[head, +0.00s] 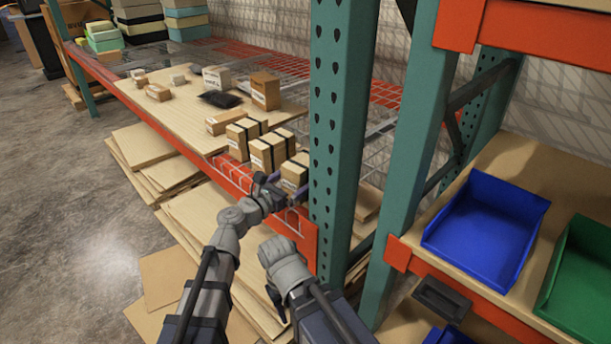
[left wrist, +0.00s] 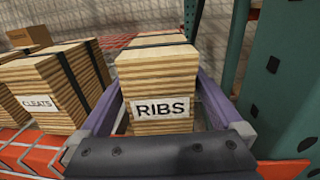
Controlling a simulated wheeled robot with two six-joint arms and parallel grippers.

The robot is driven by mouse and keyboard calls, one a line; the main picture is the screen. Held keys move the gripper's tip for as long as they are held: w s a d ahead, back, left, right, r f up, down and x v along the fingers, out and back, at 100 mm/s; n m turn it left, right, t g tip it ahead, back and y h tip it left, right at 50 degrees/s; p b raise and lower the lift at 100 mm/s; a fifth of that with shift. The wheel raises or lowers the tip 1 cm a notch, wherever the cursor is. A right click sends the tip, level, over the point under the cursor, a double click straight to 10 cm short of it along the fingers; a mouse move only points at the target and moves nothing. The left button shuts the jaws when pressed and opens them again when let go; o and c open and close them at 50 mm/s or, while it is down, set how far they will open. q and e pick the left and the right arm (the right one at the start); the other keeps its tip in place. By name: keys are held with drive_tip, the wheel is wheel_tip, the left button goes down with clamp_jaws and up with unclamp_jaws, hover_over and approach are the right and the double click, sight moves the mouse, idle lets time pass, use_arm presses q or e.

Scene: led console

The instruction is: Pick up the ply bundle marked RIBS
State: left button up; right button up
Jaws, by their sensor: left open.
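The ply bundle marked RIBS (left wrist: 160,80) is a layered wood block with a dark strap and a white label facing my left wrist camera. In the head view, the RIBS bundle (head: 294,173) stands upright at the shelf's near right end, beside the green post. My left gripper (head: 283,190) is at its front, partly covering it. In the left wrist view the purple fingers of the left gripper (left wrist: 160,118) are open, one on each side of the bundle. Contact cannot be told. My right arm is folded low beside the left one, its gripper mostly hidden.
A bundle marked CLEATS (left wrist: 50,90) stands close on the left. Several more bundles and boxes (head: 265,91) sit farther along the plywood-topped shelf. The green rack post (head: 340,130) rises close on the right. A blue bin (head: 485,217) and a green bin (head: 585,285) occupy the right rack.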

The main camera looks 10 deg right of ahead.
use_arm(q)
drive_tip(key=x, duration=0.3)
drive_tip(key=shift+d, duration=0.1)
clamp_jaws()
idle(0.7)
